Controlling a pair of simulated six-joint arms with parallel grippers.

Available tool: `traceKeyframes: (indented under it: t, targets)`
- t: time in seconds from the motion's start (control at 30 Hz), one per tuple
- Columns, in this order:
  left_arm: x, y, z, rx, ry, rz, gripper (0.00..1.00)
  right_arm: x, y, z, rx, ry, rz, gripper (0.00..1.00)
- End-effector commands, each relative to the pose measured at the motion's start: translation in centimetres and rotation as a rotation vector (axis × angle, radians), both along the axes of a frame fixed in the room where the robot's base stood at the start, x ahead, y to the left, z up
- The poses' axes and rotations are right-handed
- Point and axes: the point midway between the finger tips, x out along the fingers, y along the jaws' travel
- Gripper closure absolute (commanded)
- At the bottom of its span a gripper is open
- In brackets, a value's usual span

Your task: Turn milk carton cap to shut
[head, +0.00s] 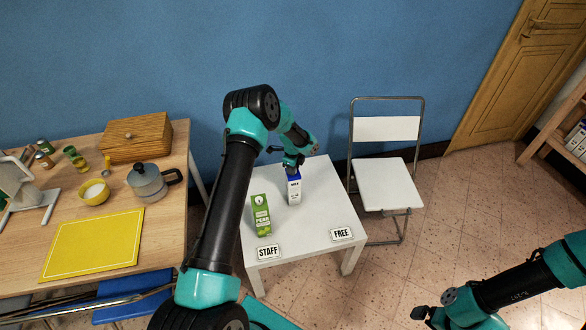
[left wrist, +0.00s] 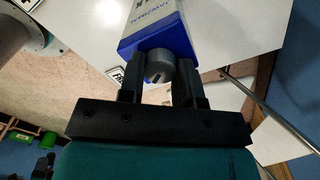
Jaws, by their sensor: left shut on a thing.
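The milk carton (head: 294,191), white with a blue top, stands upright on the small white table (head: 315,215). In the left wrist view the carton (left wrist: 158,36) shows its blue top and a grey round cap (left wrist: 160,68) facing the gripper. My left gripper (head: 292,165) is at the carton's top. In the left wrist view its two black fingers (left wrist: 158,82) are shut on the grey cap, one on each side. My right gripper (head: 430,317) is low at the right of the head view, away from the table; its fingers are too dark and small to read.
A green pear carton (head: 260,215) stands left of the milk carton. "STAFF" (head: 268,252) and "FREE" (head: 341,234) signs are at the table's front edge. A white folding chair (head: 388,183) stands to the right.

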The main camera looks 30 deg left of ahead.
Motion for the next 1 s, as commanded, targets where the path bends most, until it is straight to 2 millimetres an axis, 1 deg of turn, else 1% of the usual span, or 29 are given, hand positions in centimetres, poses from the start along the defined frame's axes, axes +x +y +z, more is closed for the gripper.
traceKeyframes:
  t: [0.4, 0.6, 0.8, 1.0]
  targets:
    - [0.00, -0.01, -0.02, 0.000, 0.000, -0.386, 0.92, 0.00, 0.00, 0.00, 0.000, 0.000, 0.000, 0.03]
    - [0.00, -0.01, -0.02, 0.000, 0.000, -0.533, 0.92, 0.00, 0.00, 0.00, 0.000, 0.000, 0.000, 0.03]
    - [0.00, -0.01, -0.02, 0.000, 0.000, -0.622, 0.92, 0.00, 0.00, 0.00, 0.000, 0.000, 0.000, 0.03]
    - [0.00, -0.01, -0.02, 0.000, 0.000, -0.657, 0.92, 0.00, 0.00, 0.00, 0.000, 0.000, 0.000, 0.03]
